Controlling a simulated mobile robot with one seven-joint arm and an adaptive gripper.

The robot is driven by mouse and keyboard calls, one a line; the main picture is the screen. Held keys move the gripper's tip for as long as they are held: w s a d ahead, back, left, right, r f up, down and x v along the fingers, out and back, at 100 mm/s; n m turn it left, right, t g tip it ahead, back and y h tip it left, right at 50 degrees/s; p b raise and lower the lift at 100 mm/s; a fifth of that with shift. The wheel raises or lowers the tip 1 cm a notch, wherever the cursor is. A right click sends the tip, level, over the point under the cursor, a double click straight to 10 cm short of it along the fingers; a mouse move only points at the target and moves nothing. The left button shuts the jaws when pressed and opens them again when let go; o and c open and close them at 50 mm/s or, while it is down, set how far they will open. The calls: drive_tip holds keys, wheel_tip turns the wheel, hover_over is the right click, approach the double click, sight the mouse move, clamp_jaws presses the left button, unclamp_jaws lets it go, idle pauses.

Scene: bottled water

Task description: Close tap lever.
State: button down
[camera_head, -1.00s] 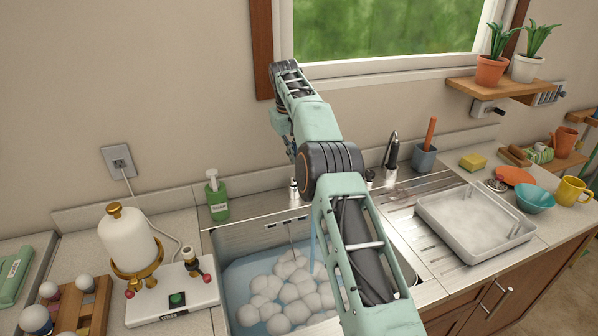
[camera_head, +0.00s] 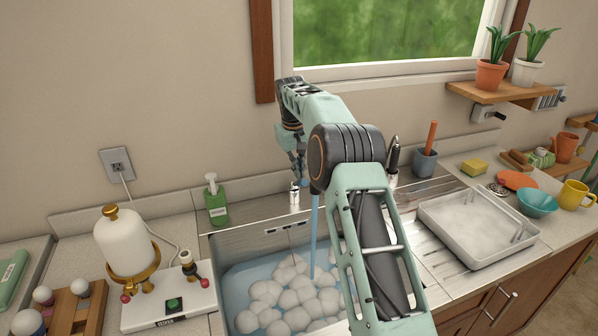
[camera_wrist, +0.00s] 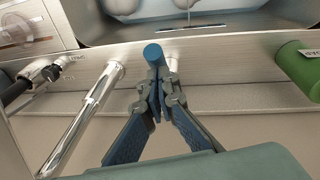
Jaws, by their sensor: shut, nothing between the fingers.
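My gripper (camera_head: 303,178) is over the back edge of the sink, pointing down beside a short chrome post (camera_head: 294,193). In the wrist view, my gripper (camera_wrist: 156,80) has its fingers together and empty. Its tips are right by a round blue end piece (camera_wrist: 153,51), which looks like the tap lever; I cannot tell whether they touch. A chrome post (camera_wrist: 172,63) shows just behind the tips. A blue water stream (camera_head: 314,240) falls into the sink. My arm hides the spout in the head view.
The sink (camera_head: 235,245) holds water and several pale round things. A green soap bottle (camera_head: 216,203) stands to its left. A chrome tube (camera_wrist: 88,115) and a black-handled fitting (camera_wrist: 30,85) are beside my gripper. A drying tray (camera_head: 470,255) lies to the right.

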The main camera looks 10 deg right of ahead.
drive_tip(key=shift+s+d+f+b, duration=0.1)
drive_tip(key=shift+s+f+b, duration=0.2)
drive_tip(key=shift+s+f, duration=0.15)
drive_tip(key=shift+s, duration=0.3)
drive_tip(key=shift+w+f, duration=0.1)
